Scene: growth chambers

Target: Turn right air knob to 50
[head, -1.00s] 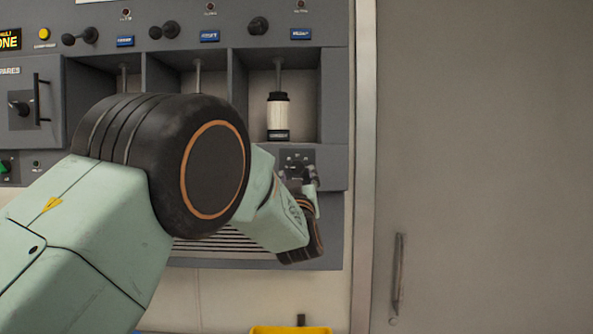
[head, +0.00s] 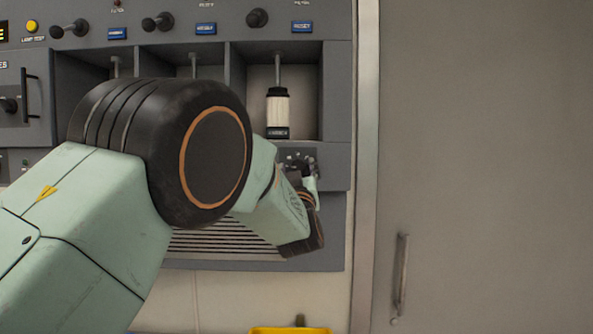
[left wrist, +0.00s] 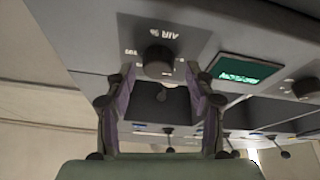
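The air knob (left wrist: 158,60) is a round black knob on a grey panel, in the upper middle of the left wrist view. The lettering beside it reads "AIR %" and appears upside down. Its pointer setting cannot be read. My left gripper (left wrist: 160,73) is open, with one finger on each side of the knob. Contact with the knob cannot be made out. In the head view my left gripper (head: 304,168) is at the small panel below the right-hand bay, partly covering it. My right gripper is not in view.
A lit green display (left wrist: 243,69) sits beside the knob, with another dark knob (left wrist: 305,88) farther right. A white and black canister (head: 278,112) stands in the bay above my gripper. A grey door with a handle (head: 401,275) is at right. A yellow object (head: 290,330) shows at the bottom edge.

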